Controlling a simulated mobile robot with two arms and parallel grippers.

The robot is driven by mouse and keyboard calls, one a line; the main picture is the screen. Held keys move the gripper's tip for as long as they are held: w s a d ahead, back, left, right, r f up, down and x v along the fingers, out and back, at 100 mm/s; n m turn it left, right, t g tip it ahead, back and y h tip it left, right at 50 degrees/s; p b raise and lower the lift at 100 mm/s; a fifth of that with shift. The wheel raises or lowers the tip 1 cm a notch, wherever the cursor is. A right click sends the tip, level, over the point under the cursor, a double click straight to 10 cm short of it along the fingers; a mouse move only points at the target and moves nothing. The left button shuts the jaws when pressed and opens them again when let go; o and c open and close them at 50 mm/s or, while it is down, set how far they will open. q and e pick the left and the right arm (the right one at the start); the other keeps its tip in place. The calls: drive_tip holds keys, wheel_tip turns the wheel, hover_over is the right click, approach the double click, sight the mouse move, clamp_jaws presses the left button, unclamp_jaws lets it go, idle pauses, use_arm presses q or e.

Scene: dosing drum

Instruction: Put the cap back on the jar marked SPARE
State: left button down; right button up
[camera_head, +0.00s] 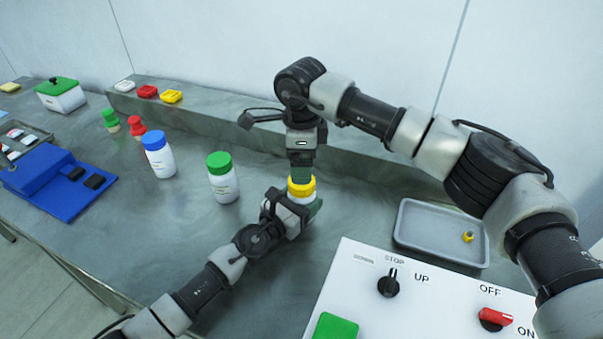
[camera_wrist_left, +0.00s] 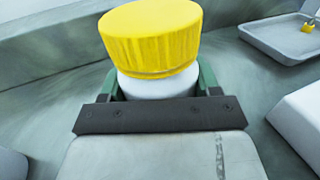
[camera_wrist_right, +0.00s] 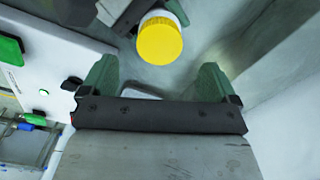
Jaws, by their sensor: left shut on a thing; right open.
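A white jar with a ribbed yellow cap (camera_head: 302,186) stands upright in my left gripper (camera_head: 308,212). In the left wrist view my left gripper (camera_wrist_left: 160,88) is shut on the white jar (camera_wrist_left: 158,84), below the yellow cap (camera_wrist_left: 152,38). The cap sits on the jar top and looks level; I cannot tell how tight it is. No label is readable on this jar. My right gripper (camera_head: 300,162) points down just above the cap. In the right wrist view my right gripper (camera_wrist_right: 158,80) is open and empty, with the yellow cap (camera_wrist_right: 160,40) beyond its fingertips.
A blue-capped jar (camera_head: 160,160) and a green-capped jar (camera_head: 223,184) stand to the left. A white control panel (camera_head: 350,290) is in front, and a grey tray (camera_head: 415,248) holding a small part (camera_head: 467,237) is at right. A raised ledge (camera_head: 235,119) runs behind.

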wheel_tip(320, 180, up, 6)
idle(0.4)
use_arm(q)
drive_tip(key=shift+c, duration=0.8)
unclamp_jaws()
drive_tip(key=v, duration=0.9)
drive_tip(key=shift+s+a+f, duration=0.1)
drive_tip(key=shift+s+a, duration=0.05)
drive_tip(key=shift+s, duration=0.05)
drive_tip(key=shift+s+a, duration=0.45)
drive_tip(key=shift+s, duration=0.05)
use_arm(e)
drive_tip(key=shift+r, duration=0.2)
